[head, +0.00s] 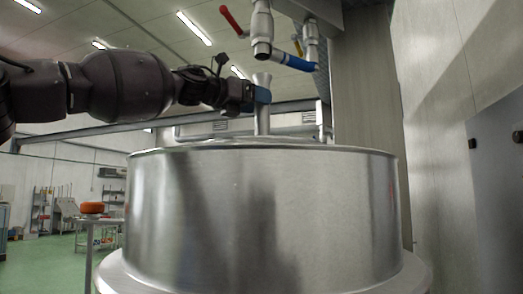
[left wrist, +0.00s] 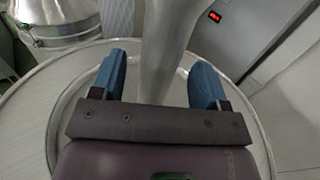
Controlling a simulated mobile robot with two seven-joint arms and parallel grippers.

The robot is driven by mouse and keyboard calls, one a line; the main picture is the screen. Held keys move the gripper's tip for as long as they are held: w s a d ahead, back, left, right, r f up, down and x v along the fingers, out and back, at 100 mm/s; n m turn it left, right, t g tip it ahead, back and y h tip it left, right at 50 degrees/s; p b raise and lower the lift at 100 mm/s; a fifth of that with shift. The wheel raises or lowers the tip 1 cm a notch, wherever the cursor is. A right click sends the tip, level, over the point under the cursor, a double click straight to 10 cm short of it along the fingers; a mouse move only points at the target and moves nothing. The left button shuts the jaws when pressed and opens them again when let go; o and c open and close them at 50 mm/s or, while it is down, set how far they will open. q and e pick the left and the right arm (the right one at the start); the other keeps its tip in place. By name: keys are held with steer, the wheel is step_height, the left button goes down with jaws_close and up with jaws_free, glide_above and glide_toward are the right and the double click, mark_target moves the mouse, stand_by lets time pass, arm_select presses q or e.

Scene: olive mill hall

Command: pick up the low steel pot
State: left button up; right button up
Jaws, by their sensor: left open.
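A wide, round brushed-steel vessel (head: 265,215) fills the lower middle of the head view, upright on a broader round steel base (head: 112,280). It is the only pot-like thing near my gripper, but I cannot tell surely that it is the low steel pot. An upright steel post with a flared top (head: 262,118) shows above its rim. My left gripper (head: 262,94) is at the post, above the vessel. In the left wrist view the open blue fingers (left wrist: 158,85) stand on either side of the post (left wrist: 162,50), with a gap at each side. My right gripper is out of view.
Pipes with a red-handled valve (head: 232,21) and a blue-handled one (head: 298,62) hang just above my left gripper. A steel wall panel (head: 440,150) stands close on the right. An orange object (head: 92,208) sits on a table at the far left; green floor is open there.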

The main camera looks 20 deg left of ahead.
arm_select(q)
steer(key=p+x, duration=0.1)
steer(key=x, duration=0.3)
steer(key=shift+w+p, duration=0.1)
steer(key=shift+p, duration=0.2)
jaws_close()
steer(key=shift+r, duration=0.1)
